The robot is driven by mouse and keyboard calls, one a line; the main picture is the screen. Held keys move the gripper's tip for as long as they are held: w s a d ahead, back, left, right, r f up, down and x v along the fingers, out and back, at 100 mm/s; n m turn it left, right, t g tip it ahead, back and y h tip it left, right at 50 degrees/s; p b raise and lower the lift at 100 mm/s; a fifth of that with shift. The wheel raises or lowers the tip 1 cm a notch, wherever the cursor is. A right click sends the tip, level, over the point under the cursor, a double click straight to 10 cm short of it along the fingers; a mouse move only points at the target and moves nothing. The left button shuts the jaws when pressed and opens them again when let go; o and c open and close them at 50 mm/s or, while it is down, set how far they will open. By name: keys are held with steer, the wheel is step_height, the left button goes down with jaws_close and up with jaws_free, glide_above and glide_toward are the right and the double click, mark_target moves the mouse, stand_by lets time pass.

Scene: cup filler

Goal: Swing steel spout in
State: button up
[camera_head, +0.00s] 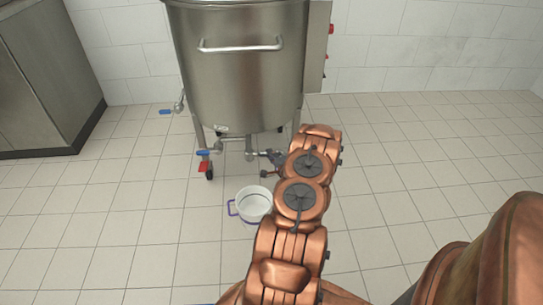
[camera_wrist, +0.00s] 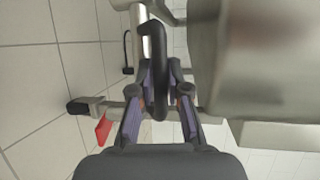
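In the wrist view my gripper (camera_wrist: 161,78) has its two fingers close in on either side of a black curved handle (camera_wrist: 154,40), which seems to be gripped between them. A bright steel pipe (camera_wrist: 138,48), which may be the spout, runs just behind the handle. In the head view my gripper (camera_head: 272,157) is small and dark at the low pipework under the steel tank (camera_head: 245,85). The spout cannot be made out clearly there.
A white pot with a purple handle (camera_head: 253,205) stands on the tiled floor below the pipework. A red valve lever (camera_wrist: 103,129) and blue lever (camera_head: 204,153) are left of my gripper. A steel cabinet (camera_head: 45,75) stands at far left. Floor at right is clear.

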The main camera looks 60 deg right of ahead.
steer(key=o, duration=0.4)
steer(key=shift+c, duration=0.2)
steer(key=v, duration=1.2)
